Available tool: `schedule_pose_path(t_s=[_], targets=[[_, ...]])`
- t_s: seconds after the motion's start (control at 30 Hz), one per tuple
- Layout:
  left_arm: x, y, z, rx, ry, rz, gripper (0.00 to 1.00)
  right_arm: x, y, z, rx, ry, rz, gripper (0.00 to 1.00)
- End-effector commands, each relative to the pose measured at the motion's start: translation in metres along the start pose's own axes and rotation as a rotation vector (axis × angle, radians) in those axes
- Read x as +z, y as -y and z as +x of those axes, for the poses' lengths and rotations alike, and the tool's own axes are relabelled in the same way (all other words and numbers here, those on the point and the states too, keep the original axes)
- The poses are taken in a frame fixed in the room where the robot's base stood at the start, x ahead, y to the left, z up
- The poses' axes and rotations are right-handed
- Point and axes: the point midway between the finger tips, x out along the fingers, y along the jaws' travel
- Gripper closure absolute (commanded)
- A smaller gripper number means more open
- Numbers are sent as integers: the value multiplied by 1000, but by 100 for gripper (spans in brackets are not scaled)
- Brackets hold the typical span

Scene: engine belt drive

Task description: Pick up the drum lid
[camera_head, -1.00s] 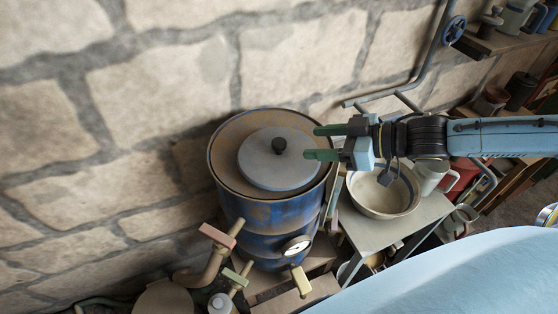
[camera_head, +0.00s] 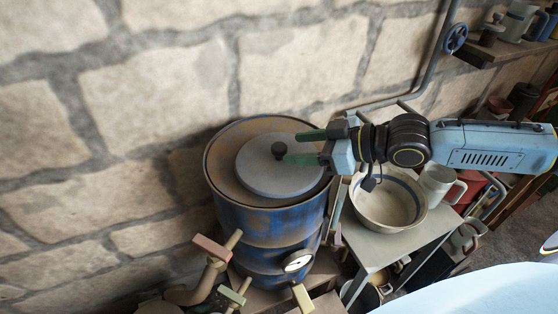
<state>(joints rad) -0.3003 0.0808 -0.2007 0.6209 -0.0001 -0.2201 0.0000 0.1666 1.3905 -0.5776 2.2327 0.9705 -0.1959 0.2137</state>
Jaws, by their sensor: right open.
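The drum lid (camera_head: 265,177) is a grey disc with a dark round knob (camera_head: 279,149) at its middle. It lies on top of the rusty blue drum (camera_head: 262,222). My right gripper (camera_head: 291,147) comes in from the right over the lid, with its two green fingers open and pointing left. The fingertips are close to the knob, one on the far side and one on the near side. I cannot tell whether they touch it. My left gripper is not in view.
A cream bowl (camera_head: 372,208) and a pale mug (camera_head: 437,183) stand on a small table (camera_head: 376,249) right of the drum. A gauge (camera_head: 297,261) and valve handles (camera_head: 212,247) are at the drum's front. A stone wall (camera_head: 150,95) rises behind.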

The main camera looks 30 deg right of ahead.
Motion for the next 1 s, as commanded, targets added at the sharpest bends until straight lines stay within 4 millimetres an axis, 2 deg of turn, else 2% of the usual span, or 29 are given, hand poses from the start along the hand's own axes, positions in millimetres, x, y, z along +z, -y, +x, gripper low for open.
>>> schedule_pose_path(t_s=[0.17, 0.5, 0.87, 1.0], targets=[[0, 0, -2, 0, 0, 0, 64, -3, 2, 9, -2, -3, 3, 47], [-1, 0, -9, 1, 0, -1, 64, -6, 5, 45, -1, -3, 2, 47], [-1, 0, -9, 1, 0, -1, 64, -5, 5, 52, -1, 1, 0, 47], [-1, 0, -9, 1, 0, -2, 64, -5, 5, 52, -1, 1, 0, 64]])
